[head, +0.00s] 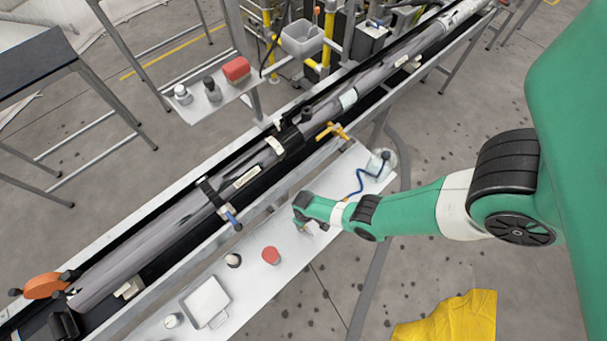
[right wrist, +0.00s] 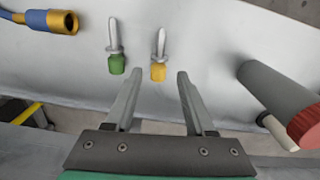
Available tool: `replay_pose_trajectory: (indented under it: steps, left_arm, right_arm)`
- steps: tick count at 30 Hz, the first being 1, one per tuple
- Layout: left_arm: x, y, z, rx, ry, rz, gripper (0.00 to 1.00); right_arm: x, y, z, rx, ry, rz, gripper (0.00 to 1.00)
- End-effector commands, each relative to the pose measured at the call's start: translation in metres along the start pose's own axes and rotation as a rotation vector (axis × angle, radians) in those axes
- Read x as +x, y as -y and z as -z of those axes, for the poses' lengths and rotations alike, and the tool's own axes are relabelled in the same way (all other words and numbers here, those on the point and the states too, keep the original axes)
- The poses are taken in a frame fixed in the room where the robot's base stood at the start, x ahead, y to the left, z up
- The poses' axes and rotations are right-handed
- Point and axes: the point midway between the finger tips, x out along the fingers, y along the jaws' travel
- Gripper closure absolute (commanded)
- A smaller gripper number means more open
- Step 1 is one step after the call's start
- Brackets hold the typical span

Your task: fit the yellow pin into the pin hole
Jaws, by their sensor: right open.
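The yellow pin (right wrist: 158,72) has a metal shaft and a yellow head. It lies on the pale shelf in the right wrist view, its head towards me. My right gripper (right wrist: 156,80) is open and empty, with its fingertips on either side of the yellow head and apart from it. In the head view the right gripper (head: 306,226) is low over the front shelf (head: 300,270), and the pin there is hidden or too small to tell. I cannot make out the pin hole on the long grey tube (head: 165,235). My left gripper is not in view.
A green-headed pin (right wrist: 116,64) lies just left of the yellow one. A dark cylinder with a red end (right wrist: 285,98) is at the right, and a blue cable with a brass connector (right wrist: 62,21) at upper left. A red pot (head: 271,256) and a white tray (head: 207,302) stand along the shelf.

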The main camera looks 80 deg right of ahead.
Motion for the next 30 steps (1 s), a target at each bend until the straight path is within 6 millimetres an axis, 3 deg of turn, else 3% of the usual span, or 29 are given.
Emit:
replay_pose_trajectory:
  steps: [7, 15, 23, 25, 30]
  left_arm:
    - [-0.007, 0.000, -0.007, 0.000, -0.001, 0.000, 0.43]
    - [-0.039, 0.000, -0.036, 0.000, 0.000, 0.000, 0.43]
    - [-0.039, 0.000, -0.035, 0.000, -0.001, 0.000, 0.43]
    - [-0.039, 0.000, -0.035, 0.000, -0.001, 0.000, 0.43]
    - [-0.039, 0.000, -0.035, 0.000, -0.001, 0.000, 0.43]
  right_arm:
    - [0.011, 0.000, -0.001, 0.000, -0.001, 0.000, 0.45]
    - [0.055, -0.002, -0.005, 0.000, 0.000, 0.000, 0.45]
    - [0.055, -0.002, -0.005, 0.000, -0.001, 0.000, 0.45]
    - [0.054, -0.002, -0.005, 0.000, -0.001, 0.000, 0.52]
    - [0.054, -0.002, -0.005, 0.000, -0.001, 0.000, 0.83]
